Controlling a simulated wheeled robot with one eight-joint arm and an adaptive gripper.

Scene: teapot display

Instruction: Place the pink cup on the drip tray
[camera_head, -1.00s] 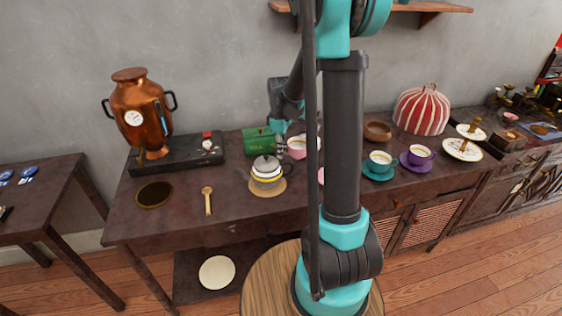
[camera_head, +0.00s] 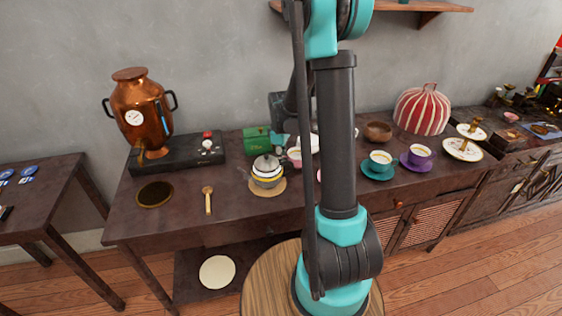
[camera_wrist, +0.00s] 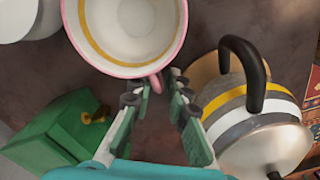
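The pink cup (camera_head: 294,156) is off to the right of the teapot in the head view, partly hidden by my arm. In the wrist view the white-lined cup (camera_wrist: 132,30) has a pink rim and a gold band inside, and looks empty. Its handle lies between the fingertips of my gripper (camera_wrist: 158,84), which look closed on it. My gripper also shows beside the cup in the head view (camera_head: 279,142). The round dark dish with a brass rim (camera_head: 154,206), apparently the drip tray, lies at the left front of the table, below the copper urn's tap.
A grey teapot (camera_head: 267,172) stands on a round mat, close to my gripper in the wrist view (camera_wrist: 262,135). A green box (camera_head: 256,140) is behind it. The copper urn (camera_head: 141,105) and a wooden spoon (camera_head: 208,202) are left. Teal and purple cups stand right.

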